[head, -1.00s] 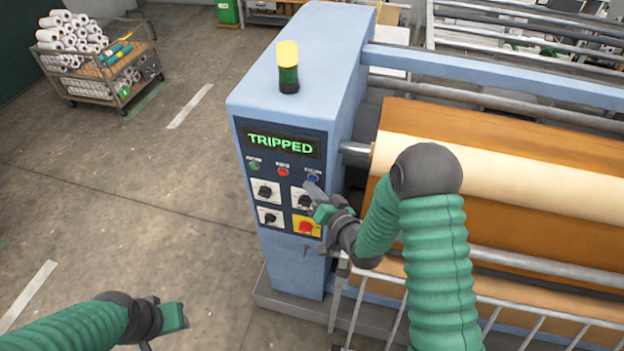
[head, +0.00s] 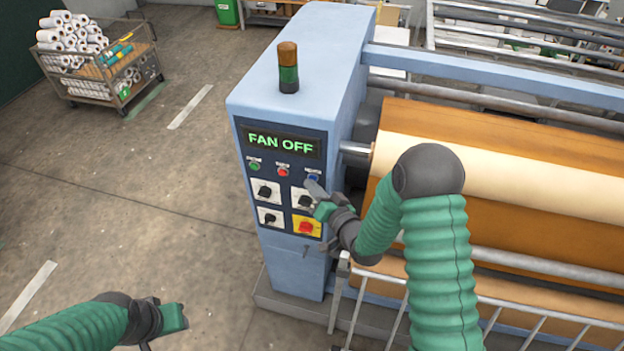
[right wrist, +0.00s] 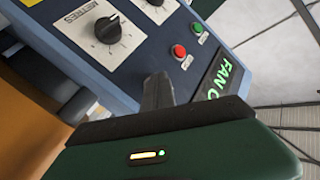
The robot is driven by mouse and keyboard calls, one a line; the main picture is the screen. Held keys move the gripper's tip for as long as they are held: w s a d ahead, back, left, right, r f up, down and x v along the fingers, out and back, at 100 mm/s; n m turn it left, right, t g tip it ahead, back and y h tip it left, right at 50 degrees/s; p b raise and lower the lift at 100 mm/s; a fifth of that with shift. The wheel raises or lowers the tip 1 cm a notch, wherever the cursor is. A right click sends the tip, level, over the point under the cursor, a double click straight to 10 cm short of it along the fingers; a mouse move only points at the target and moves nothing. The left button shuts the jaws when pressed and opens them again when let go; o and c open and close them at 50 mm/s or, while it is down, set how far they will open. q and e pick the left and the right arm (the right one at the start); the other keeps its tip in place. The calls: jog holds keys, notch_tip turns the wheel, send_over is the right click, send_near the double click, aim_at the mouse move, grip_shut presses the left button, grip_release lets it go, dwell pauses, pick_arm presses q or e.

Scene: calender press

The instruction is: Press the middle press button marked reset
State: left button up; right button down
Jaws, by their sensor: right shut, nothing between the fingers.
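The control panel (head: 281,227) on the blue press housing has a row of three buttons: green (head: 254,166), red (head: 283,172) and blue (head: 313,178). Their labels are too small to read. My right gripper (head: 311,186) is shut and empty, its tips at the blue button; contact cannot be made out. In the right wrist view the shut fingers (right wrist: 157,92) cover where the blue button lies, while the red (right wrist: 179,52) and green (right wrist: 199,28) buttons show beyond. The display (head: 281,143) reads FAN OFF. My left gripper (head: 174,318) is low at left, away from the panel.
Black knobs (head: 265,192) and a red button on a yellow plate (head: 306,227) sit below the row. A signal lamp (head: 288,68) stands on the housing. The large roller (head: 520,165) and a rail fence lie to the right. The floor at left is clear up to a roll cart (head: 100,60).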

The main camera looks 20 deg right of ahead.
jog(key=shift+s+a, duration=0.35)
jog(key=shift+s, duration=0.3)
jog(key=s+a, duration=0.1)
jog(key=s, duration=0.1)
jog(key=s+a+b, duration=0.1)
jog(key=s+a, duration=0.1)
jog(key=shift+s, duration=0.1)
dwell(0.4)
jog(key=shift+d+f, duration=0.1)
dwell(0.4)
